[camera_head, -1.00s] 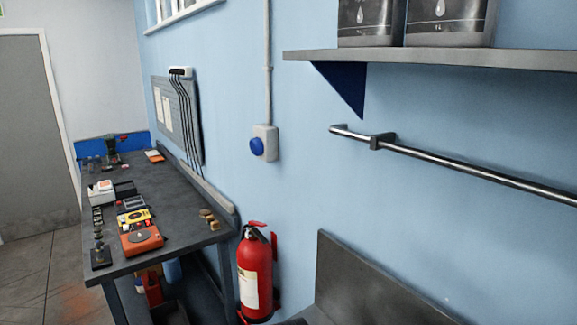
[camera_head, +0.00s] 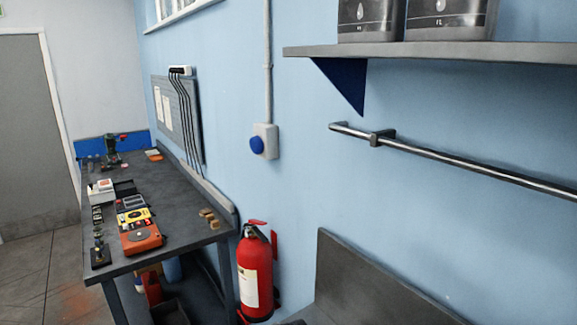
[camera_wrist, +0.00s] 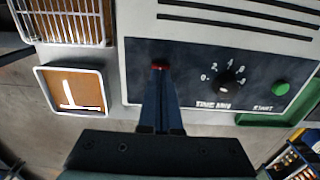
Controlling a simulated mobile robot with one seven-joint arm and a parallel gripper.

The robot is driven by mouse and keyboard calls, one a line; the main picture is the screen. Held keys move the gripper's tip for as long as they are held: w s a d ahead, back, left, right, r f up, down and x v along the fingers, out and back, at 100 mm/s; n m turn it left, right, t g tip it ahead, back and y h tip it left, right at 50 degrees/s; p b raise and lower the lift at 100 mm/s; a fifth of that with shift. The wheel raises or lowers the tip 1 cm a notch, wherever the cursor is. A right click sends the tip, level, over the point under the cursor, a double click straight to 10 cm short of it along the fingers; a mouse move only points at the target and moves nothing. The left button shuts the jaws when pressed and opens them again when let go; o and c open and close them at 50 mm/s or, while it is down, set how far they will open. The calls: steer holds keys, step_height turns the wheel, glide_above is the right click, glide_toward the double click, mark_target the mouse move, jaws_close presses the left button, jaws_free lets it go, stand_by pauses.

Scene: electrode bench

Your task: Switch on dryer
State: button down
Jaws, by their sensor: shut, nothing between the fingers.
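In the wrist view a dark control panel (camera_wrist: 205,62) fills the upper right, with vent slots along its top; it looks like the dryer's front. It carries a black dial (camera_wrist: 227,79) with numbers and a "TIME MIN" label. A green button (camera_wrist: 281,88) marked "START" is at its right. My gripper (camera_wrist: 160,74) is shut, and its fingertips are over the left part of the panel. A small red part (camera_wrist: 160,67) shows right at the fingertips; they mostly cover it, and I cannot tell whether they touch it. The head view does not show my gripper.
Left of the panel are a wire rack (camera_wrist: 65,22) and a framed orange-brown square (camera_wrist: 73,91). In the head view a workbench (camera_head: 180,225) holds several small devices. A red fire extinguisher (camera_head: 256,270), a blue wall socket (camera_head: 257,145) and a metal rail (camera_head: 450,164) are nearby.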

steer(key=shift+f, duration=0.45)
step_height(320, 180, up, 7)
steer(key=p, duration=0.6)
steer(key=shift+r, duration=0.1)
stand_by(0.4)
